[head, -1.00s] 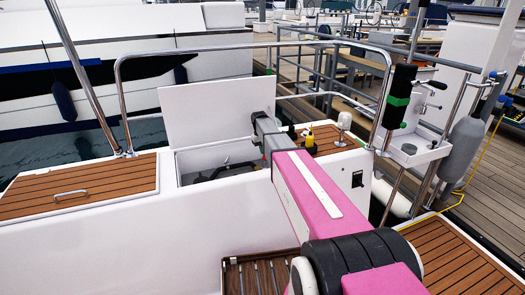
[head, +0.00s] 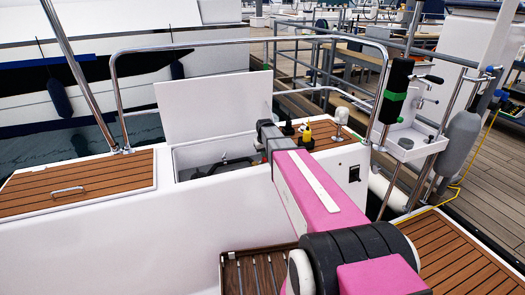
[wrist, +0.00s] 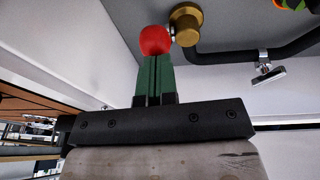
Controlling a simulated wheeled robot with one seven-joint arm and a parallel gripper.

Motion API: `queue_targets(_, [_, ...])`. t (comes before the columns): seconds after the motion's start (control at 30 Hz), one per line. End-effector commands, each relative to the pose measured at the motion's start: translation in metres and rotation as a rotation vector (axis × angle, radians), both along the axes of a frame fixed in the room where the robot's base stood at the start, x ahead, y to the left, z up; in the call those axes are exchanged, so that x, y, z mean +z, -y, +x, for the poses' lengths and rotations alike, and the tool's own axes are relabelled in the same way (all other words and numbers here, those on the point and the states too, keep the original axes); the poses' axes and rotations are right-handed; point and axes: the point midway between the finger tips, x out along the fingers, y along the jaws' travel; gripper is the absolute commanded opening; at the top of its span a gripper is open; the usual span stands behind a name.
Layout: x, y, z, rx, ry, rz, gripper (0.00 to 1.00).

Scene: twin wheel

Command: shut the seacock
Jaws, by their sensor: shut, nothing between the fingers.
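The seacock shows in the wrist view as a brass round fitting (wrist: 186,24) with a red knob (wrist: 154,40) at its left, near the top. My gripper (wrist: 153,62) has green fingers held together, pointing at the red knob. The fingertips overlap the knob's lower edge in the picture; I cannot tell whether they touch it. Nothing is between the fingers. In the head view my arm reaches over the open locker (head: 190,152). My gripper and the seacock cannot be made out there.
In the wrist view a black hose (wrist: 235,57) runs right from the fitting, with a metal lever-like piece (wrist: 270,73) below it. The locker's white lid (head: 215,105) stands open. A steel rail (head: 250,42) arches above.

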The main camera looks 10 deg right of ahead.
Motion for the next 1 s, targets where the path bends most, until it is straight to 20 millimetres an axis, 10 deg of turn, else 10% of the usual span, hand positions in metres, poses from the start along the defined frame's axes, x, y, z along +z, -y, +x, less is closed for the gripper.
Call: queue_targets(1.0, [-0.036, 0.009, -0.044, 0.001, -0.002, -0.001, 0.00])
